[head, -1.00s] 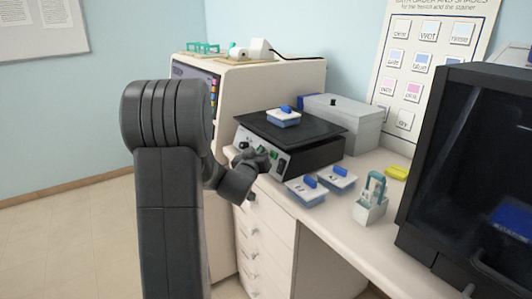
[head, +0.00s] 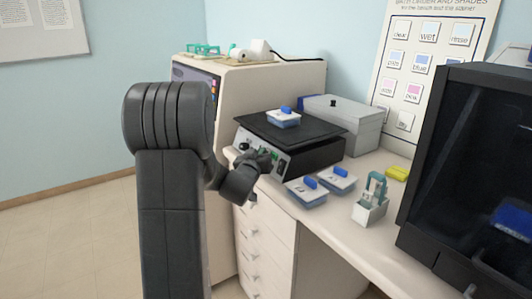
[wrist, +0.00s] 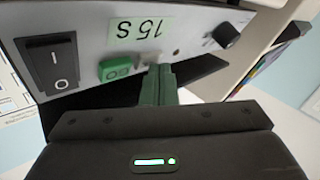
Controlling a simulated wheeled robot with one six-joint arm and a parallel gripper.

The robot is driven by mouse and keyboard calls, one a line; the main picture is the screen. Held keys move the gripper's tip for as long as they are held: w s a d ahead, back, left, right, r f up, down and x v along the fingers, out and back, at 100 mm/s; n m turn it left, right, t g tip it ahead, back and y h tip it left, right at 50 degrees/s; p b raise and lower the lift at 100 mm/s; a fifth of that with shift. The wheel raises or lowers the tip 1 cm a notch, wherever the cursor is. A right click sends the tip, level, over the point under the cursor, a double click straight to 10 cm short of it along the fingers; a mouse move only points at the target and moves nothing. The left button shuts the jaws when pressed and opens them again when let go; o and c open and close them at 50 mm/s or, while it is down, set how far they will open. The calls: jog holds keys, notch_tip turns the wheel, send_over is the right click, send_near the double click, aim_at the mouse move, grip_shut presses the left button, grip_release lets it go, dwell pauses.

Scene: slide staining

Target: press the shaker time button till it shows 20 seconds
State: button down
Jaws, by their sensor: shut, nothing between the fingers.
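The shaker (head: 300,158) stands on the bench, with a dark platform on top and a grey front panel. In the head view my gripper (head: 264,158) is at the shaker's front.
A blue-lidded tray (head: 284,119) sits on the shaker platform. Two more blue-lidded trays (head: 306,192) (head: 338,179) and a white slide holder (head: 370,207) stand at the right. A grey box (head: 345,125) is behind; a black cabinet (head: 455,150) stands far right.

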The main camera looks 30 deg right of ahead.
jog(key=shift+a+r, duration=0.25)
jog(key=shift+a, duration=0.45)
jog(key=a, duration=0.1)
jog(key=a+r+p, duration=0.1)
jog(key=a, duration=0.1)
jog(key=a+r+p, duration=0.1)
jog(key=shift+s+a, duration=0.2)
jog(key=shift+a, duration=0.1)
jog(key=shift+d+f, duration=0.1)
dwell(0.6)
jog(key=a+p, duration=0.1)
jog(key=a+r+p, duration=0.1)
jog(key=a+p, duration=0.1)
jog(key=shift+s+a+r, duration=0.15)
jog(key=shift+a+r, duration=0.1)
jog(key=shift+a, duration=0.1)
